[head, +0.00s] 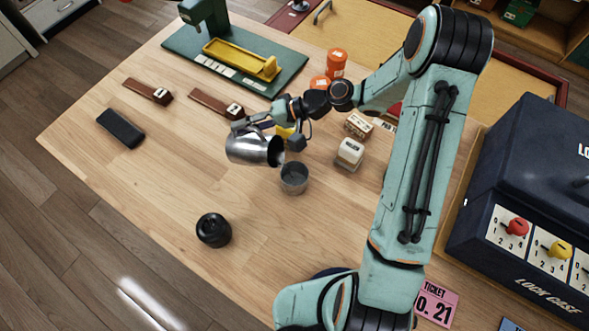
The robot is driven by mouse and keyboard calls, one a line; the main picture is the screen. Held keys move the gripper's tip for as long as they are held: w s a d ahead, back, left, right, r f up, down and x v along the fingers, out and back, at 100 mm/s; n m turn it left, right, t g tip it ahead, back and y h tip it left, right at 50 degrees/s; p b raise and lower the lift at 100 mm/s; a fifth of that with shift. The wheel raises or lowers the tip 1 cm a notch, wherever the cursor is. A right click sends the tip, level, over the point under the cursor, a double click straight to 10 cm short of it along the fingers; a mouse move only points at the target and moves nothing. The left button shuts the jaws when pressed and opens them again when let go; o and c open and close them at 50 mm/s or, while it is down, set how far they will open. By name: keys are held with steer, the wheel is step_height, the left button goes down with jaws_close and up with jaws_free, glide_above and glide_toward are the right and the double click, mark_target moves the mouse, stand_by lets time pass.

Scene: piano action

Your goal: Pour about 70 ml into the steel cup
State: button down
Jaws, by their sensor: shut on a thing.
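A shiny steel jug (249,147) hangs tilted over the wooden table, its mouth toward the right. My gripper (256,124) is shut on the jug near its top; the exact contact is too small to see. A small grey steel cup (294,180) stands upright on the table, just right of and below the jug's mouth. The jug's lip is close over the cup's left rim. A pale streak shows at the lip, but I cannot tell whether it is flowing liquid. The level inside the cup is not clear.
A black round object (213,230) stands in front, left of the cup. A white-topped block (350,154) stands right of the cup. Orange jars (336,63) and a green mat (218,48) are behind. A dark lock case (520,190) is at right.

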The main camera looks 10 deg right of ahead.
mark_target(257, 130)
steer(key=shift+s+d+r+n+t+y+b, duration=0.2)
steer(key=shift+s+d+r+y, duration=0.2)
steer(key=shift+d+y, duration=0.15)
steer(key=shift+s+d+r+n+t+y+b, duration=0.15)
steer(key=shift+s+d+r+y, duration=0.1)
steer(key=shift+s+d+y, duration=0.3)
stand_by(1.3)
steer(key=w+a+h, duration=0.1)
steer(key=w+a+f+g+h, duration=0.1)
steer(key=w+a+f+m+h, duration=0.1)
steer(key=a, duration=0.1)
steer(key=shift+f+h, duration=0.25)
steer(key=shift+h, duration=0.05)
steer(key=shift+w+f+g, duration=0.1)
steer(key=shift+f+g, duration=0.15)
steer(key=shift+w+a+f+m+g+h, duration=0.25)
steer(key=shift+a+f+m+h, duration=0.1)
steer(key=shift+f+h, duration=0.3)
steer(key=shift+w+a+f+m+g+h, duration=0.2)
steer(key=shift+a+f+g+h, duration=0.1)
steer(key=shift+f+h, duration=0.3)
steer(key=shift+s+r, duration=0.1)
